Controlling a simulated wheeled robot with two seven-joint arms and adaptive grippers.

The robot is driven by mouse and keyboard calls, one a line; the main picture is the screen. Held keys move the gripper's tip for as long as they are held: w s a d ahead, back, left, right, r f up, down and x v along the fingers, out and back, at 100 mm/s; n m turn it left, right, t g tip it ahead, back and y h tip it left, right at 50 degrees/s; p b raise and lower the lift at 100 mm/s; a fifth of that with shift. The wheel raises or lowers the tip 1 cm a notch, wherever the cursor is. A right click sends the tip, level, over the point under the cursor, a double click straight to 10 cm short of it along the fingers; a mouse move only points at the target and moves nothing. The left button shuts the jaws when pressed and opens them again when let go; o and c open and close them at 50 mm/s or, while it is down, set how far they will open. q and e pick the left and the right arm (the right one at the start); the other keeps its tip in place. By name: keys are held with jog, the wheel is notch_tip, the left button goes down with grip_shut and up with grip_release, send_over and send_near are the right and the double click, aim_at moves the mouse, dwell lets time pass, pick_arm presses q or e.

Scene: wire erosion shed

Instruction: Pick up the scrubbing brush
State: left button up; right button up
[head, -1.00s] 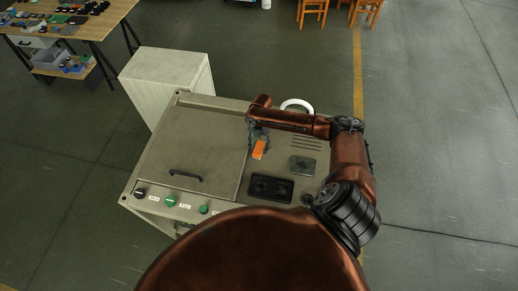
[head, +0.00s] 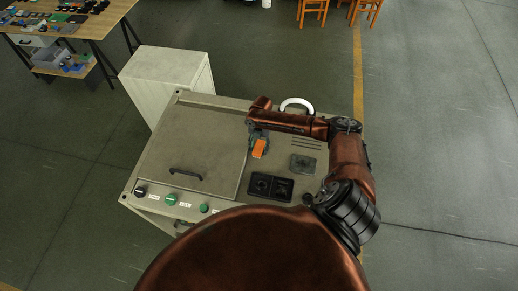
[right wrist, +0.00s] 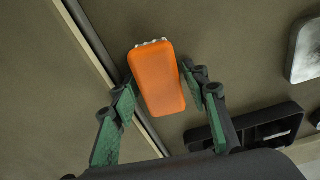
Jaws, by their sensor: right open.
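The scrubbing brush (right wrist: 157,78) shows in the right wrist view as an orange block with a strip of white bristles at its far end. It lies on the machine's metal top. My right gripper (right wrist: 160,92) is open, with one green-padded finger on each side of the brush's near part; gaps show between fingers and brush. In the head view the orange brush (head: 259,148) sits just below my right gripper (head: 258,138), which partly hides it. My left gripper is not in view.
The machine top (head: 320,175) carries a black two-part tray (head: 270,187), a grey square piece (head: 303,164) and a white ring (head: 297,104). A lid with a dark handle (head: 186,174) lies left of the brush. A pale cabinet (head: 165,85) stands behind.

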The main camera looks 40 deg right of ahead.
aim_at(259, 147)
jog(key=c, duration=1)
jog(key=shift+o, duration=0.2)
jog(key=shift+w+r, duration=0.1)
jog(key=shift+r, duration=0.4)
notch_tip(259, 147, up, 3)
jog(key=shift+d+f+b, duration=0.1)
jog(key=shift+f+b, duration=0.1)
jog(key=shift+b, duration=0.45)
jog(key=s+a+r+b, duration=0.1)
jog(key=s+r, duration=0.9)
jog(key=s, duration=0.4)
